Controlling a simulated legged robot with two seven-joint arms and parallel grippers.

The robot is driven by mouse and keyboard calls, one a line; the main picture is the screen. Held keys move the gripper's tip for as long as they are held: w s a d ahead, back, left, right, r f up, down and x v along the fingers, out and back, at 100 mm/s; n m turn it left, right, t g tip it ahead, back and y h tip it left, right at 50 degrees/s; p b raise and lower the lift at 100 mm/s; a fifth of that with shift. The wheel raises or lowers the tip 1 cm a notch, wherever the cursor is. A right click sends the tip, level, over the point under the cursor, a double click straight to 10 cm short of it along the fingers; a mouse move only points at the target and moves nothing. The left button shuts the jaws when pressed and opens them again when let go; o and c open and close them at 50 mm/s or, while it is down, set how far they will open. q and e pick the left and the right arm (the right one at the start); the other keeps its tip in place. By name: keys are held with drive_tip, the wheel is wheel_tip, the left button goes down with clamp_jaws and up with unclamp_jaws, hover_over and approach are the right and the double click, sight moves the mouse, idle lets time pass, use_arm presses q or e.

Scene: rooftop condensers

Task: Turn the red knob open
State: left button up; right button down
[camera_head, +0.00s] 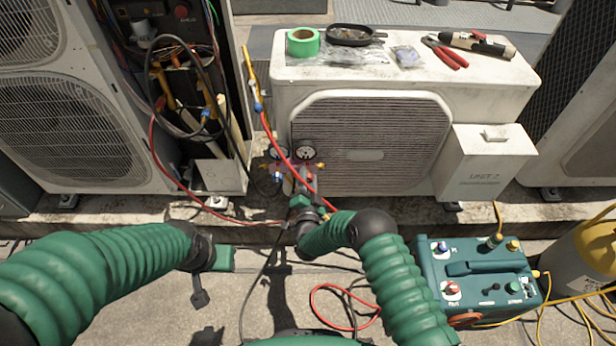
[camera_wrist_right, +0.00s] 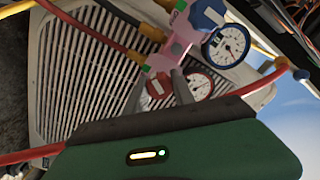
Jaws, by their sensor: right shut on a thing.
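The gauge manifold (camera_wrist_right: 181,38) is a pink body with two round dials. It also shows in the head view below the gauge (camera_head: 304,152), in front of the condenser. In the wrist view the red knob (camera_wrist_right: 158,86) sits low on the manifold, between the two grey fingers of my right gripper (camera_wrist_right: 158,92), which is shut on it. A blue knob (camera_wrist_right: 206,13) is at the top. In the head view my right gripper (camera_head: 302,190) reaches up to the manifold and hides the red knob. My left gripper (camera_head: 200,290) hangs low at left, away from the manifold; its jaw gap is not clear.
The condenser (camera_head: 370,150) stands behind the manifold, with green tape (camera_head: 303,42), a pan and tools on top. A teal machine (camera_head: 475,275) and a yellow-topped cylinder (camera_head: 590,255) stand at right. Red hoses (camera_head: 270,130) run to the manifold; others lie on the ground.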

drive_tip(key=n, duration=0.5)
drive_tip(key=shift+s+a+f, duration=0.2)
drive_tip(key=shift+f, duration=0.2)
drive_tip(key=c, duration=1.3)
unclamp_jaws()
drive_tip(key=shift+o, duration=1.2)
drive_tip(key=shift+w, duration=0.1)
drive_tip(key=shift+r, duration=0.15)
drive_tip(key=shift+d, duration=0.1)
drive_tip(key=s+p, duration=0.6)
drive_tip(key=s, duration=1.1)
drive_tip(key=shift+w, duration=0.1)
